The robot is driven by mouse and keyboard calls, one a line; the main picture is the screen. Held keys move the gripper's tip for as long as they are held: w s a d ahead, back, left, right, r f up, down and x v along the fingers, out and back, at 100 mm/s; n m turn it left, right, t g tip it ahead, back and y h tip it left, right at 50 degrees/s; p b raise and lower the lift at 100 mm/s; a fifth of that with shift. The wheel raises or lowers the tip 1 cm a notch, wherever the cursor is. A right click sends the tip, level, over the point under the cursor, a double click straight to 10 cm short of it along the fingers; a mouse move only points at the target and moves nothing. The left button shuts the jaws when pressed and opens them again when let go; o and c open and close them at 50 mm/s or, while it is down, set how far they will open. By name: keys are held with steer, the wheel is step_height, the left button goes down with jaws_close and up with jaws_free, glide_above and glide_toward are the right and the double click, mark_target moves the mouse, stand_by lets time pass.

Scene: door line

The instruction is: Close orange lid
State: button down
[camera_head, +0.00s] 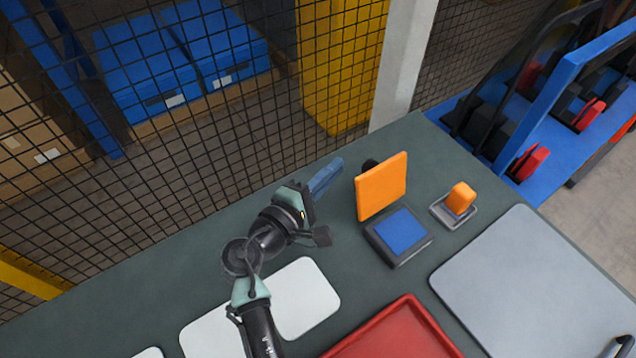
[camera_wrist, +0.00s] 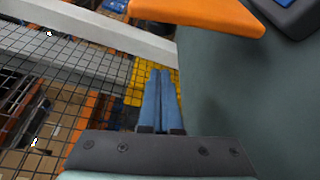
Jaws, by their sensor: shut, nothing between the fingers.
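The orange lid (camera_head: 382,186) stands upright, open, at the back edge of a dark box with a blue inside (camera_head: 400,232). In the wrist view the lid (camera_wrist: 200,14) shows at the top, with part of the dark box (camera_wrist: 292,14) to its right. My gripper (camera_head: 338,163) is to the left of the lid and apart from it, its blue fingers pointing towards the far edge of the table. In the wrist view the fingers (camera_wrist: 160,75) are together with nothing between them.
An orange block (camera_head: 461,198) sits on a small grey holder right of the box. A red tray (camera_head: 395,335) and a large grey panel (camera_head: 540,280) lie nearer. A wire mesh fence (camera_head: 200,150) stands behind the dark green table (camera_head: 130,255). White pads (camera_head: 305,298) lie by my arm.

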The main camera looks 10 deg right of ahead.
mark_target(376, 182)
steer(key=shift+w+d+p, duration=0.15)
steer(key=shift+w+d, duration=0.15)
steer(key=shift+d, duration=0.35)
steer(key=shift+w+d+p, duration=0.15)
steer(key=shift+w+d, duration=0.1)
steer(key=shift+d, duration=0.35)
steer(key=shift+s+d+r+p, duration=0.15)
steer(key=shift+s+r+p, duration=0.1)
steer(key=shift+s, duration=0.25)
steer(key=shift+s+d+r+p, duration=0.15)
steer(key=shift+s+p, duration=0.05)
steer(key=shift+s, duration=0.3)
steer(key=shift+s+d, duration=0.2)
steer(key=shift+s, duration=0.25)
steer(key=shift+s+d, duration=0.1)
steer(key=shift+d, duration=0.05)
